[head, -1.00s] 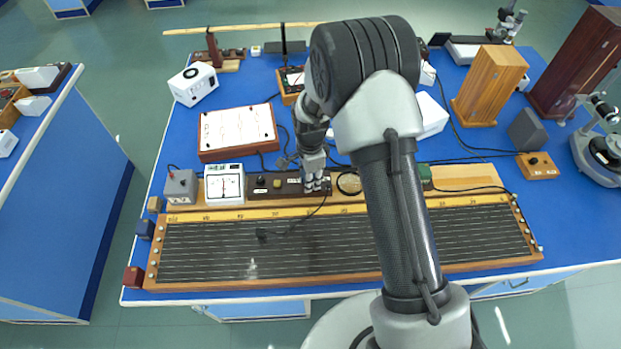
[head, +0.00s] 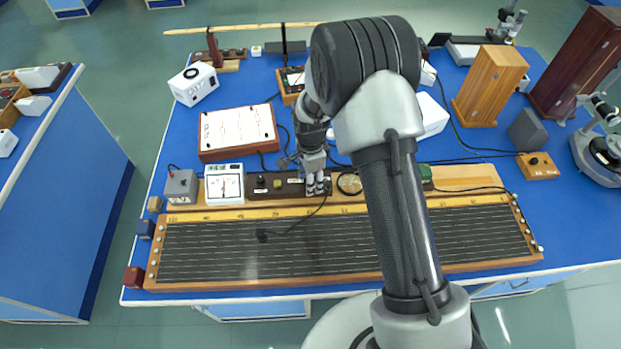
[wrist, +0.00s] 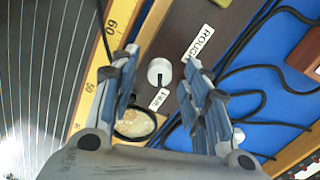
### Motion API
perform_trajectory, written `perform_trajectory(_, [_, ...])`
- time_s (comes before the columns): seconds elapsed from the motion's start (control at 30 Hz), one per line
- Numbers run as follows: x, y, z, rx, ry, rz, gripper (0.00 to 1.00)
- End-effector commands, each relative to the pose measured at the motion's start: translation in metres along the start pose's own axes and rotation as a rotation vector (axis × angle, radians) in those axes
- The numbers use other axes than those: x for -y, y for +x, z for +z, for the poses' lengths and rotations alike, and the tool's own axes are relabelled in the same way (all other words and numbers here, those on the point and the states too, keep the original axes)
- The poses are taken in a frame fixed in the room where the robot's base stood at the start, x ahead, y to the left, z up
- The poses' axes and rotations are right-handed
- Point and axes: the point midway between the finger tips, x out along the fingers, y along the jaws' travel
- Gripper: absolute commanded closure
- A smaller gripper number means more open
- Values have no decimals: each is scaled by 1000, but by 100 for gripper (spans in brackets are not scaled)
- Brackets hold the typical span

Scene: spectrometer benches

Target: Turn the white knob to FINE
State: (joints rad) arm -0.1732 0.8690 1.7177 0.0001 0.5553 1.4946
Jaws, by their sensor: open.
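The white knob (wrist: 160,70) sits on a dark brown panel (wrist: 208,18) in the wrist view, between my open fingers. A small dark mark shows on its lower side, toward a small white label (wrist: 159,99) that seems to read FINE. Another white label, reading ROUGH (wrist: 196,43), lies up and right of the knob. My gripper (wrist: 160,56) has one finger on each side of the knob, with visible gaps. In the head view my gripper (head: 318,186) is over the right end of the brown panel (head: 288,186), and it hides the knob.
A round brass-coloured dial (head: 349,184) sits just right of my gripper. A white-faced meter (head: 224,185) stands left of the panel. The long wire board (head: 330,243) with its yellow scale lies in front. Black cables run behind the panel.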

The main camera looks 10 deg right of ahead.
Motion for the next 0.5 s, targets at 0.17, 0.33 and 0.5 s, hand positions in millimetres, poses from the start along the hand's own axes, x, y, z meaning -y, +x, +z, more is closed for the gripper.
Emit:
perform_trajectory(0.17, [1,-20,0,0,0,-4,57])
perform_trajectory(0.33, [2,-57,0,-1,0,-6,57])
perform_trajectory(0.5, [1,-90,0,0,0,-5,57])
